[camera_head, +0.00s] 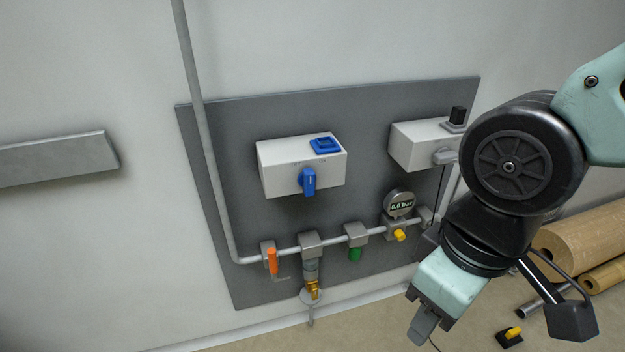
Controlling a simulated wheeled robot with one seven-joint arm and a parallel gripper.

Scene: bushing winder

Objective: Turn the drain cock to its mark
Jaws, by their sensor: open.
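A small brass-yellow cock (314,289) sits under the grey filter bowl (311,270) on the pipe line, low on the wall panel; I take it to be the drain cock. A thin spout hangs below it. Its mark is too small to make out. My gripper (424,326) is open and empty, pointing down at the lower right. It is well to the right of the cock and apart from it. One finger shows clearly; the other is mostly hidden behind it.
On the same pipe are an orange handle (272,261), a green knob (355,254), and a gauge (399,204) reading 0.0 bar above a yellow knob (399,235). A white box (278,176) with a blue switch is above. Brown rolls (590,241) lie at the right.

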